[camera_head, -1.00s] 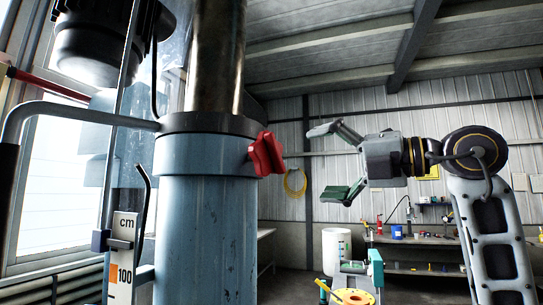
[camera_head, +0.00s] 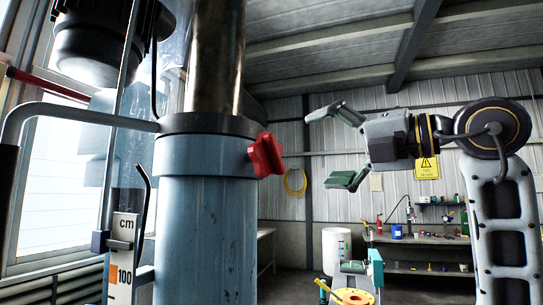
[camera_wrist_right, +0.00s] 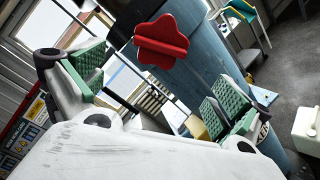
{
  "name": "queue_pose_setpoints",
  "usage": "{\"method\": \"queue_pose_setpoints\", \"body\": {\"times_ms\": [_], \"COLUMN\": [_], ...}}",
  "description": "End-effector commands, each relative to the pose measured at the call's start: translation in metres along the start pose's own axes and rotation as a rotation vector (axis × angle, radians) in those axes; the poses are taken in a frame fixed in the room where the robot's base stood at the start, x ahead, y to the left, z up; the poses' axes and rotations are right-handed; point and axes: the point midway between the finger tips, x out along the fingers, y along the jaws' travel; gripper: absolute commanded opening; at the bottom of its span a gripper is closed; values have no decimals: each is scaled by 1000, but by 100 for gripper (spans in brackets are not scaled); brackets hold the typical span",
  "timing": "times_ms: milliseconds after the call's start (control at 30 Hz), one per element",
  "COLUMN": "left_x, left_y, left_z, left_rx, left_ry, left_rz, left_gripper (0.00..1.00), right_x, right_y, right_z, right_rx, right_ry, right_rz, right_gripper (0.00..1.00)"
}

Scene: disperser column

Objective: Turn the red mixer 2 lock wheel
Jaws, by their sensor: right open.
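The red lock wheel (camera_head: 266,155) sits on the right side of the blue column (camera_head: 207,235), just below its dark collar. My right gripper (camera_head: 335,146) is open and empty, to the right of the wheel with a clear gap between them. Its green-padded fingers point left toward the wheel. In the right wrist view the red wheel (camera_wrist_right: 162,42) shows as a lobed knob on the column, beyond and above the gap between the open fingers (camera_wrist_right: 150,90). My left gripper is not in view.
A grey bent pipe (camera_head: 80,112) and a scale marked cm (camera_head: 122,260) stand left of the column. A yellow round flange (camera_head: 353,297) is low in front. A shelf with bottles (camera_head: 420,240) stands at the back right. The space between gripper and wheel is clear.

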Motion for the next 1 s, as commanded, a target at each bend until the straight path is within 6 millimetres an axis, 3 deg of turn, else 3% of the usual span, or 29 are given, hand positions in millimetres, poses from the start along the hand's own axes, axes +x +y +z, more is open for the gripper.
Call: {"method": "queue_pose_setpoints", "body": {"times_ms": [800,1000], "left_x": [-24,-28], "left_y": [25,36], "left_z": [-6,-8], "left_rx": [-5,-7], "left_ry": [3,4], "left_rz": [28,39], "left_gripper": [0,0], "right_x": [102,118], "right_y": [1,1], "right_z": [0,0], "right_rx": [1,0], "right_ry": [2,1], "right_rz": [-1,0], "right_gripper": [100,100]}}
